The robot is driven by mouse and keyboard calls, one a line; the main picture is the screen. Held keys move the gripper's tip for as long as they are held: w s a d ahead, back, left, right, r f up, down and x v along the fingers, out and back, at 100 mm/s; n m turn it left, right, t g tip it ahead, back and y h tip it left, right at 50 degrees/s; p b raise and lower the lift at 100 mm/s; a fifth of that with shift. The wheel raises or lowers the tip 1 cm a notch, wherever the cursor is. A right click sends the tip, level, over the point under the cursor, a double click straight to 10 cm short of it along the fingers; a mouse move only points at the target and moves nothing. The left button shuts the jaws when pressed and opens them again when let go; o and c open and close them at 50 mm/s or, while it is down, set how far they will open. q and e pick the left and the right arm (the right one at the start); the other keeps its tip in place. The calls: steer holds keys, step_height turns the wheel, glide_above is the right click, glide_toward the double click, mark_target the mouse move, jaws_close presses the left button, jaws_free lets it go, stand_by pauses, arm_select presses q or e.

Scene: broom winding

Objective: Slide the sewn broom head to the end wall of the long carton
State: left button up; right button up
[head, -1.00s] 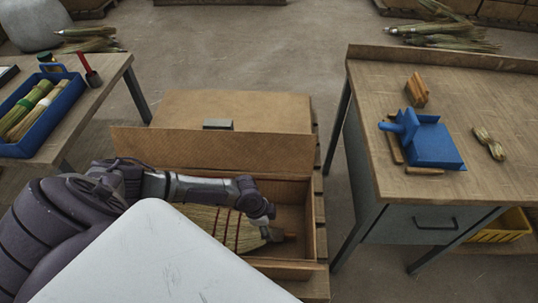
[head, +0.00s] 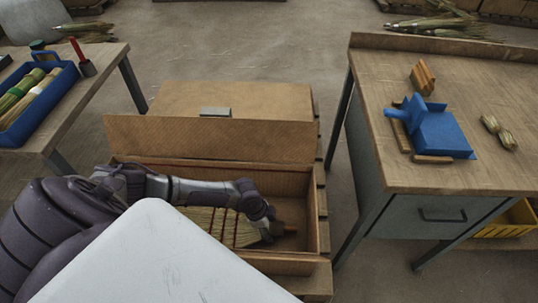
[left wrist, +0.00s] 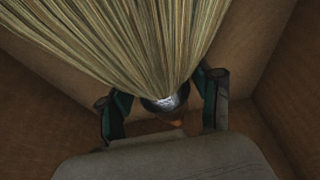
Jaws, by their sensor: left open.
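The sewn broom head (head: 222,226), straw-coloured with red stitch lines, lies inside the long carton (head: 290,264). Its bristles point left, and its dark collar and brown wooden end (head: 288,229) point toward the carton's right end wall, with a small gap visible between. My left gripper (head: 268,224) is low in the carton at the collar. In the left wrist view the bristles (left wrist: 135,40) narrow to a shiny collar (left wrist: 165,102), and the open fingers (left wrist: 164,112) stand on either side of it. My own white body hides the carton's near left part. My right gripper is out of view.
The carton's raised flap (head: 215,138) stands behind the opening. A workbench (head: 450,185) on the right holds a blue dustpan-like tool (head: 438,135) and small bundles. A left table (head: 95,85) holds a blue tray (head: 45,118).

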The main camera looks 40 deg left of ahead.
mark_target(246, 224)
arm_select(q)
steer(key=shift+a, duration=0.15)
steer(key=shift+s+a, duration=0.5)
steer(key=shift+a, duration=0.2)
steer(key=shift+s+a, duration=0.45)
steer(key=shift+a, duration=0.25)
steer(key=shift+s+a+f, duration=0.1)
steer(key=shift+s+a, duration=0.35)
steer(key=shift+a, duration=0.3)
steer(key=shift+s+a, duration=0.45)
steer(key=shift+a, duration=0.3)
steer(key=shift+d, duration=0.1)
steer(key=shift+w+d, duration=0.3)
steer(key=shift+d, duration=0.15)
step_height(246, 224, up, 10)
steer(key=p, duration=0.9)
